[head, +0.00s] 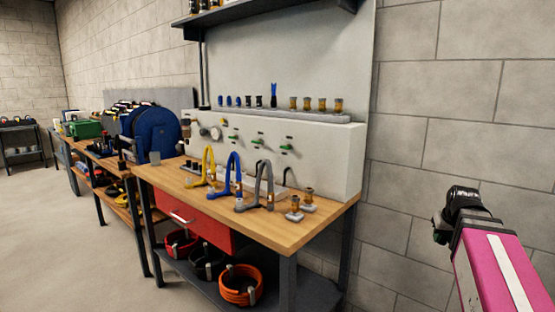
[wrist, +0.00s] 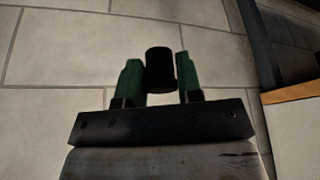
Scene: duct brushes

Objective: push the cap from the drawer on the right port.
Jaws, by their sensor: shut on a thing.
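My gripper (wrist: 159,78) shows in the wrist view, with its two green fingers closed on a black cylinder (wrist: 160,62), which looks like the cap. It is held in the air in front of the block wall, away from the bench. In the head view a red drawer (head: 205,219) sits under the wooden bench top. Several green-handled fittings, which may be the ports, are on the pale panel; the rightmost fitting (head: 287,148) is clear of my arm.
The bench top (head: 265,233) carries yellow, blue and grey looped stands and brass fittings (head: 294,211) near its right end. A ledge (head: 270,113) above holds several small parts. Coiled hoses lie on the lower shelf. Space between bench and arm looks clear.

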